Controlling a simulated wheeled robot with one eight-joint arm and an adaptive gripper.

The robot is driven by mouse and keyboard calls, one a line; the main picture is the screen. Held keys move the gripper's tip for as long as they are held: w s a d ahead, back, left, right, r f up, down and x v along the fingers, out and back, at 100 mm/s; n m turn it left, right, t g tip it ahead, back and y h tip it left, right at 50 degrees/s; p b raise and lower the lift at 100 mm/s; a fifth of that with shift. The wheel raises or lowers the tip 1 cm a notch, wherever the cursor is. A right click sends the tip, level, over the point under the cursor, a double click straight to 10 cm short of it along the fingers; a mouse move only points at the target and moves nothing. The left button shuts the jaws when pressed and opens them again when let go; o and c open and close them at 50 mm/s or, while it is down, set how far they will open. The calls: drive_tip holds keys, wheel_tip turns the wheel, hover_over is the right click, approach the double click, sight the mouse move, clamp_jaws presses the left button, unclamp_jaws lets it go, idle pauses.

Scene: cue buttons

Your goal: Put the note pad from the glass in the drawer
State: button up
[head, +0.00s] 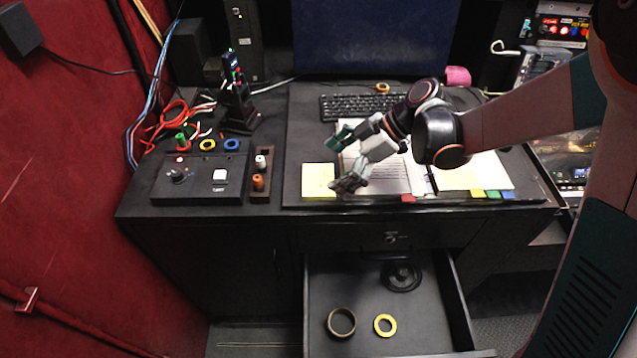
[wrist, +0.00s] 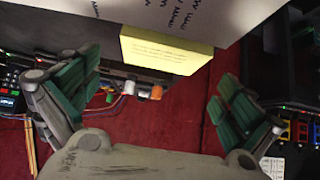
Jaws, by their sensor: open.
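The yellow note pad (head: 318,180) lies flat near the front left corner of a dark sheet (head: 300,125) on the desk, possibly the glass. My gripper (head: 346,161) is open and empty, just right of the pad, with its fingers spread over the white papers. In the wrist view the pad (wrist: 166,48) shows beyond the gap between my open fingers (wrist: 157,85), apart from both. The drawer (head: 322,290) is pulled open below the desk top. It holds a dark ring (head: 341,322), a yellow ring (head: 385,325) and a black round object (head: 402,275).
Left of the pad are a small holder (head: 262,180) with white and orange pieces and a black button box (head: 200,178). Papers (head: 385,175) with colored tabs lie right of it, and a keyboard (head: 362,105) behind. The drawer's middle floor is clear.

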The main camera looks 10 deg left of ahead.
sight(318, 179)
drive_tip(key=b+x, duration=0.1)
drive_tip(key=x, duration=0.3)
drive_tip(key=shift+d+f, duration=0.1)
drive_tip(key=shift+d, duration=0.1)
drive_tip(key=shift+c, duration=0.6)
drive_tip(key=c, duration=1)
drive_tip(key=shift+o, duration=0.2)
drive_tip(key=shift+r, duration=0.2)
